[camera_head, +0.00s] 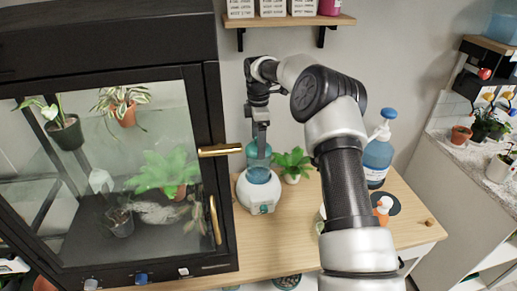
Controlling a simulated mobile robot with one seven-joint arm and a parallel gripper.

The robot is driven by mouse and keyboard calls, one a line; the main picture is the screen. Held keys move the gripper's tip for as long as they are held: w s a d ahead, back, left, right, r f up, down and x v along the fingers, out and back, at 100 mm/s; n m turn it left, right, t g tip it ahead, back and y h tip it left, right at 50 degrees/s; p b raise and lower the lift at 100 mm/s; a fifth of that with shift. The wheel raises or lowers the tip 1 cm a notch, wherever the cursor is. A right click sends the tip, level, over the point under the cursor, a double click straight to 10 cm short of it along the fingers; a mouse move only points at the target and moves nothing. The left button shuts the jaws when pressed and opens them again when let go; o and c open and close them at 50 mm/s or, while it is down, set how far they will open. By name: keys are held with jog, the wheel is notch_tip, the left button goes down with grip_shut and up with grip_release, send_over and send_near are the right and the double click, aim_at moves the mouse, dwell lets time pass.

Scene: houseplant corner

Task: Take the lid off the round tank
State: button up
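A round white tank (260,193) stands on the wooden table, with a blue round top (258,174) and a small green panel on its front. A teal piece (251,149), perhaps the lid, shows just above the blue top. I cannot tell whether it touches the tank. My gripper (261,150) points down from above, with its fingers in front of or at the teal piece. The fingers are small and overlap it, so I cannot tell whether they are open or shut on it.
A glass cabinet (105,265) with plants and brass handles stands close on the left. A potted plant (294,162) is right behind the tank. A wall shelf (290,20) hangs above.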

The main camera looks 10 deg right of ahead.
jog(key=shift+c, duration=0.2)
jog(key=shift+s, duration=0.1)
jog(key=c, duration=1.3)
jog(key=shift+c, duration=0.3)
jog(key=shift+s+d+f, duration=0.1)
